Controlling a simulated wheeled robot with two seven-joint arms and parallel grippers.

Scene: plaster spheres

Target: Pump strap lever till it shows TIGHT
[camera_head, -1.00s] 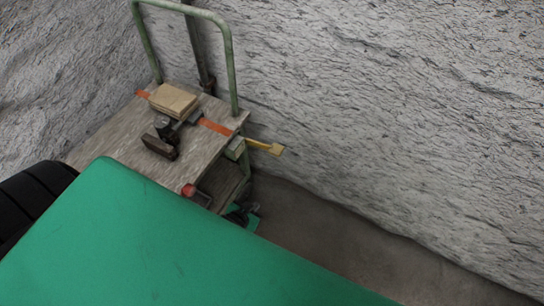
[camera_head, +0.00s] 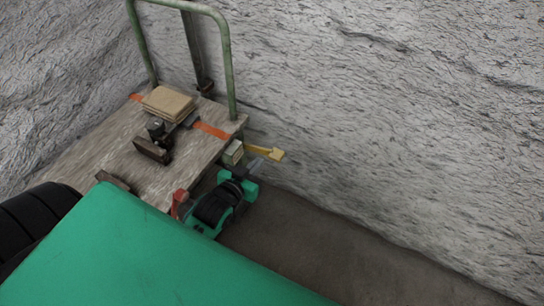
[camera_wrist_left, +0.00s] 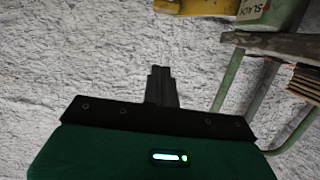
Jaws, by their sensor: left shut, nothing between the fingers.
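The yellow strap lever (camera_head: 267,153) sticks out to the right from a small pale box (camera_head: 233,152) at the cart's right edge. In the left wrist view the lever (camera_wrist_left: 195,6) is cut off by the top edge. The box (camera_wrist_left: 258,12) beside it shows upside-down lettering that reads SLACK. An orange strap (camera_head: 212,130) crosses the cart deck. My left gripper (camera_head: 257,167) is just below the lever in the head view, apparently apart from it. Its dark fingers (camera_wrist_left: 162,85) are together and empty in the wrist view. My right gripper is out of view.
The wooden cart deck (camera_head: 112,145) carries a stack of flat boards (camera_head: 168,102) and a dark metal clamp-like part (camera_head: 154,147). A green tube handle (camera_head: 229,70) rises behind. A rough grey wall stands close behind the lever. Bare floor lies at lower right.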

